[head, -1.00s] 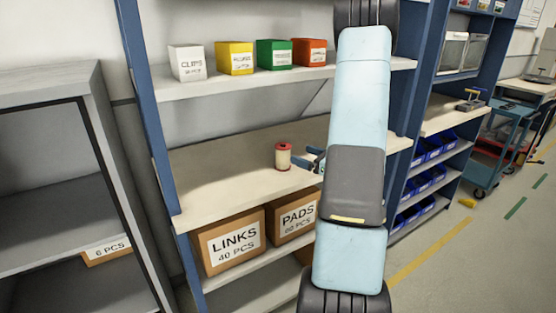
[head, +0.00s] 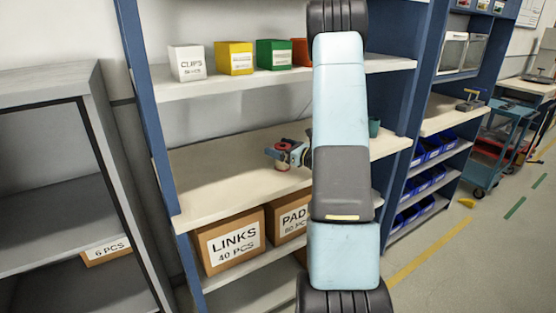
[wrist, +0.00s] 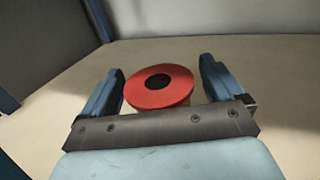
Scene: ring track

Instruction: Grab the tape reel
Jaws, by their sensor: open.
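The tape reel (wrist: 160,88) has a red round flange with a dark centre hole.
A white clips box (head: 187,62), a yellow box (head: 234,58) and a green box (head: 274,54) stand on the shelf above. Cardboard boxes marked LINKS (head: 232,242) and PADS (head: 290,219) sit below. A teal cup-like object (head: 375,127) stands right of my arm. The middle shelf's left part is clear.

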